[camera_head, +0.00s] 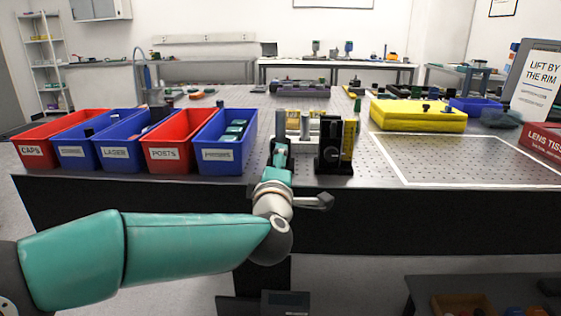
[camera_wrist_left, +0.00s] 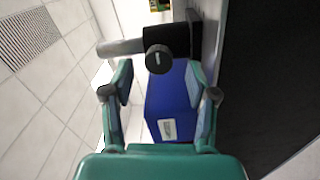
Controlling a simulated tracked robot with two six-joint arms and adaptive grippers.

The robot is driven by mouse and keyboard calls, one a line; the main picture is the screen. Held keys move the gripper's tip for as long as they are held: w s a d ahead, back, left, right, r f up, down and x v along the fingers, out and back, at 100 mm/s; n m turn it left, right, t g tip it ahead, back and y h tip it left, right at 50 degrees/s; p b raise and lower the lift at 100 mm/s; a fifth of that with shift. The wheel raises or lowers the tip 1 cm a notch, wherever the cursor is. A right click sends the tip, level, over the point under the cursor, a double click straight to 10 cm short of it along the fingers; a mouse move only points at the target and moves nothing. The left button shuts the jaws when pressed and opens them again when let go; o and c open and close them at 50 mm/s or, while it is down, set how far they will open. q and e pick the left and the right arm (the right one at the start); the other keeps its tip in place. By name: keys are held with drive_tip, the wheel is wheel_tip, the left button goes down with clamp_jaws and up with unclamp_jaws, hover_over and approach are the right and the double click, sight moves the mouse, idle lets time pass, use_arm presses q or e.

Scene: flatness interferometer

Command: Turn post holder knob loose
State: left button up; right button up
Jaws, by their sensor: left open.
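In the left wrist view, a black post holder (camera_wrist_left: 184,40) carries a round dark knob (camera_wrist_left: 158,60) on its side. A silver post (camera_wrist_left: 120,47) sticks out of the holder to the left of that picture. My left gripper (camera_wrist_left: 160,80) is open, with the knob ahead of the gap between its fingertips and nothing held. In the head view, my left gripper (camera_head: 281,150) is at the front of the bench, and a silver post (camera_head: 281,122) rises just behind it. The gripper hides most of the holder and the knob there. My right gripper is not in view.
Red and blue labelled bins stand left of the gripper, the nearest a blue bin (camera_head: 225,140). A black mount (camera_head: 335,147) stands close on the right. Farther right are a yellow case (camera_head: 418,116) and a clear white-outlined area (camera_head: 465,160).

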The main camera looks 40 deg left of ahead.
use_arm(q)
drive_tip(key=v, duration=0.9)
drive_tip(key=shift+s+d, duration=0.2)
drive_tip(key=shift+s, duration=0.1)
drive_tip(key=w+d+f+m+g+h, duration=0.1)
drive_tip(key=w+f+m+g+h, duration=0.15)
drive_tip(key=f, duration=0.95)
drive_tip(key=w+d+f+m+g+h, duration=0.1)
drive_tip(key=f+m, duration=0.2)
drive_tip(key=f, duration=0.9)
drive_tip(key=w+d+f+m+g+h, duration=0.1)
drive_tip(key=f+m+g, duration=0.15)
drive_tip(key=f, duration=0.95)
drive_tip(key=s+d+f+m+g+h, duration=0.4)
drive_tip(key=s+d+f, duration=0.2)
drive_tip(key=s+f, duration=0.3)
drive_tip(key=s+d+f+m+g+h, duration=0.3)
drive_tip(key=s+d+f+m, duration=0.35)
drive_tip(key=f, duration=0.55)
drive_tip(key=s+d+m+g+h, duration=0.2)
drive_tip(key=s+d, duration=0.1)
drive_tip(key=s, duration=0.3)
wheel_tip(320, 180, up, 26)
drive_tip(key=p, duration=2.5)
drive_tip(key=shift+p, duration=0.3)
